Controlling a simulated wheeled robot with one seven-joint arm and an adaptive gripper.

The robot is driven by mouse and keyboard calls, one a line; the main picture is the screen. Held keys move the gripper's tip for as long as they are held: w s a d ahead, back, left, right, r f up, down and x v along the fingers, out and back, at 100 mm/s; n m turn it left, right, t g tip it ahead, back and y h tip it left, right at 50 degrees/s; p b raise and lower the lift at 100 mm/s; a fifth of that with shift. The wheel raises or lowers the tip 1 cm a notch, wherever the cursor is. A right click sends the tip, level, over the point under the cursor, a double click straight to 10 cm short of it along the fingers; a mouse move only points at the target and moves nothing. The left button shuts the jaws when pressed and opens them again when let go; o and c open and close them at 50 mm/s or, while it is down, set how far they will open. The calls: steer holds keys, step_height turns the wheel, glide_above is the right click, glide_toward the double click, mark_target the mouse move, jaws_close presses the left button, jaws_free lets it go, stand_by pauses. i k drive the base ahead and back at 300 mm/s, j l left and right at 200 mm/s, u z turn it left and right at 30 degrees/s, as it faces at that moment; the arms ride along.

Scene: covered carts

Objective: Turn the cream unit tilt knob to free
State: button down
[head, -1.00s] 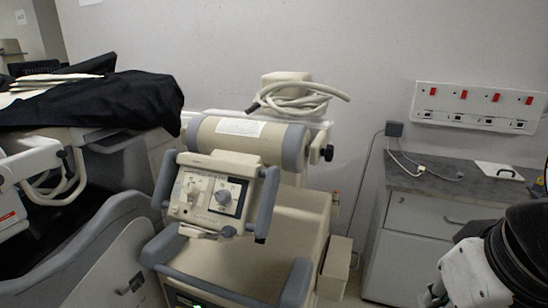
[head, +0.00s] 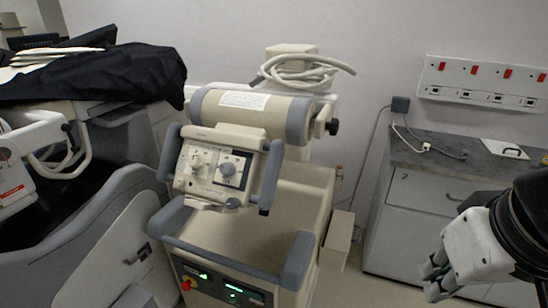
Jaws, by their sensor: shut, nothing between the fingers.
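The cream unit (head: 262,205) stands in the middle, with a grey-ended cylinder across its top. Its tilted control panel (head: 207,186) has grey handles on both sides. My gripper (head: 432,283) is at the lower right, shut and empty, well apart from the panel and in front of the grey cabinet.
A grey cabinet (head: 405,215) stands at the right below a wall socket strip (head: 483,82). A black cloth (head: 100,75) covers a cart at the left. A coiled hose (head: 305,72) lies above the cylinder. Open space lies between my gripper and the unit.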

mark_target(333, 127)
steer(key=l+u, duration=0.3)
steer(key=l, duration=0.4)
steer(key=i+l+u, duration=0.2)
steer(key=l, duration=0.35)
steer(key=i+j, duration=0.05)
steer(key=i, duration=0.05)
